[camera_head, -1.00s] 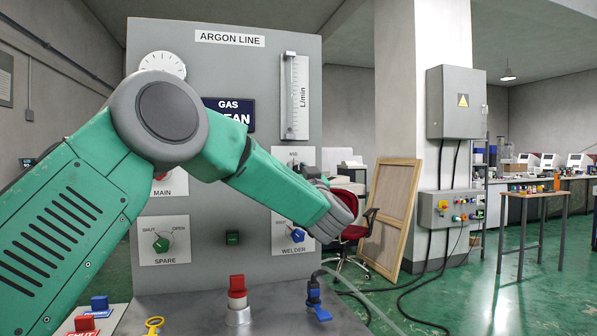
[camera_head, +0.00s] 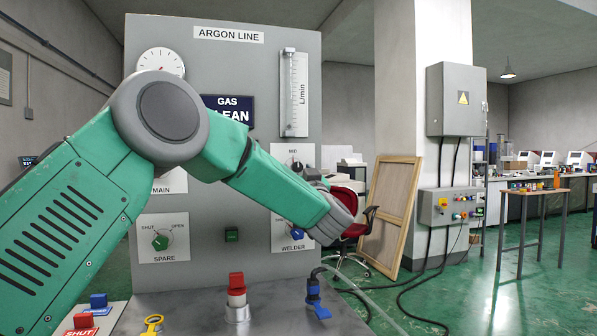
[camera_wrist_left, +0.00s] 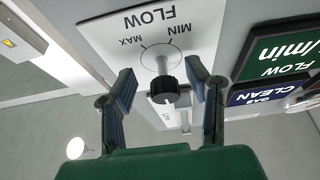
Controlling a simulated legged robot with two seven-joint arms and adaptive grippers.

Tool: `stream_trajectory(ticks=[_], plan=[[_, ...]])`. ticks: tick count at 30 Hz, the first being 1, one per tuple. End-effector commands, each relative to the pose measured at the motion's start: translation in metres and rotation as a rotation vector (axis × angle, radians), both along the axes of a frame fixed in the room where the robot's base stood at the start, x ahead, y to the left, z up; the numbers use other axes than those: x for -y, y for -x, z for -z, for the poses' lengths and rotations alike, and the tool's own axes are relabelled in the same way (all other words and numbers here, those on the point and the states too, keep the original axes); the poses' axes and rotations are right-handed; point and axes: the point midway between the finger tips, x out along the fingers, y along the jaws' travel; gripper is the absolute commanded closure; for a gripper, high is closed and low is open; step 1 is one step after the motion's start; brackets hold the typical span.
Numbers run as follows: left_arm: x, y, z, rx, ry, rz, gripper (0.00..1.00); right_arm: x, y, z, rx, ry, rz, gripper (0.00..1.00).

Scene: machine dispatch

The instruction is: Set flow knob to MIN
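The black flow knob (camera_wrist_left: 168,90) stands out on a silver shaft from its white FLOW plate (camera_wrist_left: 105,37), which appears upside down in the left wrist view. MAX and MIN are printed on an arc behind the knob; I cannot clearly tell where its pointer sits. My left gripper (camera_wrist_left: 167,82) is open, one finger on each side of the knob, with gaps visible. In the head view my left gripper (camera_head: 315,177) is mostly hidden by its own wrist, in front of the FLOW plate (camera_head: 294,150). My right gripper is in neither view.
The argon panel (camera_head: 270,80) also carries a gauge (camera_head: 160,62), a flow tube (camera_head: 294,95), a SPARE knob (camera_head: 160,242) and a WELDER knob (camera_head: 297,233). A red-capped fitting (camera_head: 237,285) and a blue valve (camera_head: 314,290) stand on the ledge below.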

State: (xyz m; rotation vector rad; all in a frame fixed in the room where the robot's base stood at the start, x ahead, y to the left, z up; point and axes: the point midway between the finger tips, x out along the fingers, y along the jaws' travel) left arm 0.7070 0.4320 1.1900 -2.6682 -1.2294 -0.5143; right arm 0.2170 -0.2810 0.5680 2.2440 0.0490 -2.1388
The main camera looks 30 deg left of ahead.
Motion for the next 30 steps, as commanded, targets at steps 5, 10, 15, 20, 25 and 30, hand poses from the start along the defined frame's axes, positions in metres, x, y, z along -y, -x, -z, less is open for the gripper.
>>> stream_trajectory(ticks=[5,10,15,20,25,30], plan=[[0.0,0.002,-0.004,0.006,-0.002,-0.001,0.56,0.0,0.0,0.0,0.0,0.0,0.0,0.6],[0.01,0.008,0.001,0.005,-0.004,0.002,0.56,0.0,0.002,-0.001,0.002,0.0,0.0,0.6],[0.034,0.028,0.014,0.004,-0.005,0.003,0.56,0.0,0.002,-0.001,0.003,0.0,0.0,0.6],[0.058,0.048,0.029,0.002,-0.005,0.002,0.56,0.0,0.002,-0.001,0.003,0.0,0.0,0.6],[0.076,0.064,0.04,0.001,-0.001,0.002,0.56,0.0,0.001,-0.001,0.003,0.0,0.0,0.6],[0.083,0.071,0.044,0.003,-0.002,0.0,0.56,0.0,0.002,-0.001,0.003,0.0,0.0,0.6]])
